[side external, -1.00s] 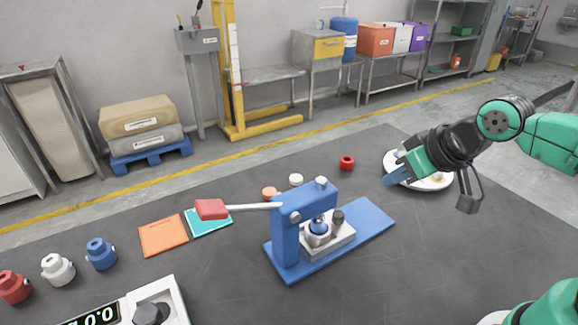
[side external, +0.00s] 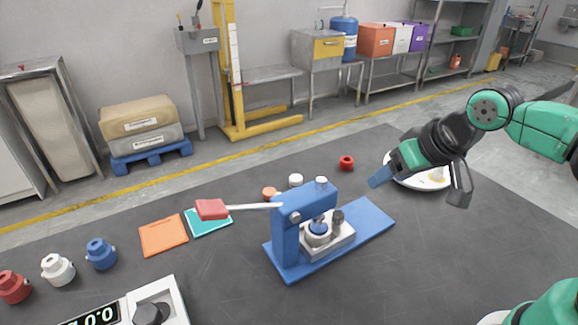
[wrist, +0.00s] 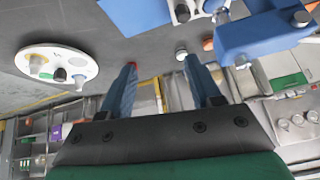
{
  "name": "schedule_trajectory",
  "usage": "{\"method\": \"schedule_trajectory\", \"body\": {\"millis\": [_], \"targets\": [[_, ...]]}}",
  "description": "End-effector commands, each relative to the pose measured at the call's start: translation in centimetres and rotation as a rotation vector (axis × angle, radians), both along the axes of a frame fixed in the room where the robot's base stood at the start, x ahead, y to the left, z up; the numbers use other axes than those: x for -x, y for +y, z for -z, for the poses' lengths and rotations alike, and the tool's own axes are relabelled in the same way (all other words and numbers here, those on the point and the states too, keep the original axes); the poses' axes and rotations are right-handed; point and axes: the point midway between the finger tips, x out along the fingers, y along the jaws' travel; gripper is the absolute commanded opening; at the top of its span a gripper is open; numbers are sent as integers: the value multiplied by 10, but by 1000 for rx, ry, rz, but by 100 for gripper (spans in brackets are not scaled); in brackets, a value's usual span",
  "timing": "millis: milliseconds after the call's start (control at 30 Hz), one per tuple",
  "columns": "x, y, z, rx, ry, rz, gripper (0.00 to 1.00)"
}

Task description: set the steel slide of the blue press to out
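The blue press (side external: 287,245) stands on its blue base plate on the dark table, mid-picture in the side view. Its lever with a red grip (side external: 211,209) points left. My gripper (side external: 379,181) is in the air to the right of and behind the press, touching nothing. In the wrist view its two fingers (wrist: 160,66) are apart and empty; the blue press (wrist: 258,36) is at upper right.
A white plate (side external: 402,183) with small pieces lies behind my gripper. A red ring-like piece (side external: 346,162) and a white piece (side external: 295,180) stand behind the press. Orange (side external: 163,236) and teal (side external: 209,222) mats lie left. The table right of the press is clear.

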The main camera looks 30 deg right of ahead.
Motion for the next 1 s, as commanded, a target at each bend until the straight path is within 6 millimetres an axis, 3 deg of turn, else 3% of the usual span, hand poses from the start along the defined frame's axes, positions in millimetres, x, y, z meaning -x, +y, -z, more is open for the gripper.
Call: {"method": "schedule_trajectory", "body": {"millis": [167,300,533,700,1000], "targets": [[-20,12,1,-228,169,402,60],[-37,23,11,-370,314,826,60],[-55,37,34,-448,430,1387,60],[-59,42,43,-452,444,1557,60],[-59,42,75,-454,444,1575,60]]}}
